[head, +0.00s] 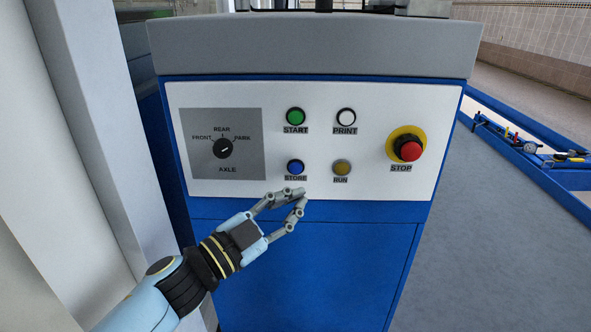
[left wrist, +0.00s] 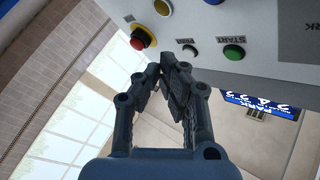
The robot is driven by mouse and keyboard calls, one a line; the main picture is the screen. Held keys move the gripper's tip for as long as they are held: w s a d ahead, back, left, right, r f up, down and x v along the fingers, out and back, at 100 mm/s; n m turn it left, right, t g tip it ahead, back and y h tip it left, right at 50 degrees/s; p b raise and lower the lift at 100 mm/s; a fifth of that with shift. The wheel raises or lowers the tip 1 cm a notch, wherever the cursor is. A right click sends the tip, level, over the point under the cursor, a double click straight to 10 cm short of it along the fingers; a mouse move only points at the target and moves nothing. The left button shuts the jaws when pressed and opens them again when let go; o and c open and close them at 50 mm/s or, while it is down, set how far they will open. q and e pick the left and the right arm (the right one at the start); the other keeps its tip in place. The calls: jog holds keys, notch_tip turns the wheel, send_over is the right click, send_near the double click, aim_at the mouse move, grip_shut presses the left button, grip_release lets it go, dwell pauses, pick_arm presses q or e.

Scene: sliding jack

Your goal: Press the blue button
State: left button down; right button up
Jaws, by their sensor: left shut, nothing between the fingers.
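The blue button (head: 295,167), labelled STORE, sits on the white control panel (head: 275,185) of a blue cabinet. My left gripper (head: 298,203) is shut and empty, its fingertips low by the panel's bottom edge, below and slightly right of the blue button in the head view. No contact with the button is visible. My right gripper is not in view.
Nearby are the green START (head: 295,116), white PRINT (head: 346,116) and yellow RUN (head: 342,167) buttons, a red STOP button (head: 408,151) and a rotary knob (head: 222,148). A pale wall column (head: 75,120) stands at the left. Grey floor (head: 490,230) is open at the right.

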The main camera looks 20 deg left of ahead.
aim_at(296, 168)
pick_arm(q)
jog(key=shift+w+a+b, duration=0.4)
jog(key=shift+w, duration=0.9)
jog(key=shift+w+a+b, duration=0.35)
jog(key=shift+w, duration=0.95)
jog(key=shift+w+a+b, duration=0.4)
jog(key=shift+w, duration=0.9)
jog(key=shift+w, duration=0.15)
jog(key=shift+w+a, duration=0.1)
jog(key=shift+w, duration=0.15)
